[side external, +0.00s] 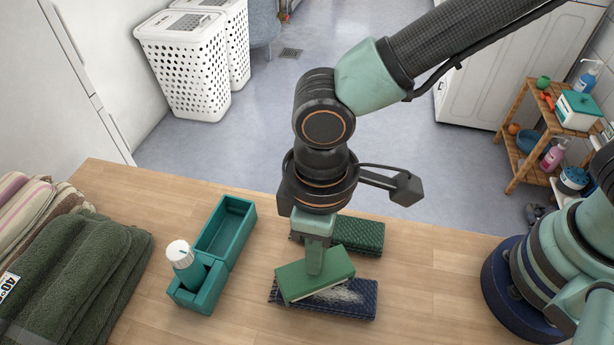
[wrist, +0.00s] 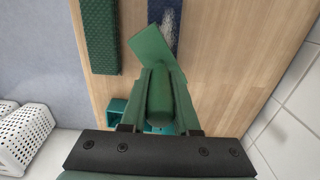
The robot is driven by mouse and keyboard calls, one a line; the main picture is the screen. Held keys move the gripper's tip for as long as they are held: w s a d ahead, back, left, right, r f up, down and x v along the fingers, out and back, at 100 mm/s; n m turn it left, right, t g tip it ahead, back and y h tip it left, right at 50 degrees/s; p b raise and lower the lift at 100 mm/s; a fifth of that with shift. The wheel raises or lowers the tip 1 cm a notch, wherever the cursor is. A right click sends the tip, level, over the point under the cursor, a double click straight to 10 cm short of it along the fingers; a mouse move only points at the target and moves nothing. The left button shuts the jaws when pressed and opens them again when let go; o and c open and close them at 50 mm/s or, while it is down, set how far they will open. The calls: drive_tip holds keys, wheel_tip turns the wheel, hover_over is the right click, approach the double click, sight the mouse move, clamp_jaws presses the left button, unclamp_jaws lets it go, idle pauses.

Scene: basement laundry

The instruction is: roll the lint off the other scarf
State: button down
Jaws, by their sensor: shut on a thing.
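My gripper (side external: 314,252) is shut on the handle of a green lint brush (side external: 315,276) with a flat block head and a pale underside edge. The brush is over the left part of a folded navy scarf (side external: 362,307), turned at an angle to it; I cannot tell whether it touches. Whitish lint shows on the navy scarf beside the brush. A folded dark green scarf (side external: 358,234) lies just behind, partly hidden by my gripper, with no lint visible on it. The wrist view shows the brush (wrist: 150,47), the navy scarf (wrist: 178,14) and the green scarf (wrist: 98,32).
Folded dark green towels (side external: 75,275) lie at the far left. The wooden table (side external: 430,280) is clear right of the scarves.

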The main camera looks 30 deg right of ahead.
drive_tip(key=shift+s+d, duration=2.6)
drive_tip(key=shift+d, duration=0.3)
drive_tip(key=w+a, duration=0.2)
drive_tip(key=a, duration=0.2)
drive_tip(key=shift+w+a+r, duration=0.1)
drive_tip(key=shift+w+a, duration=0.25)
drive_tip(key=shift+w, duration=0.05)
drive_tip(key=shift+w+a, duration=1)
drive_tip(key=shift+a, duration=0.1)
drive_tip(key=shift+w+a, duration=0.2)
drive_tip(key=shift+s+d, duration=3.1)
drive_tip(key=shift+d, duration=0.3)
wheel_tip(320, 180, up, 8)
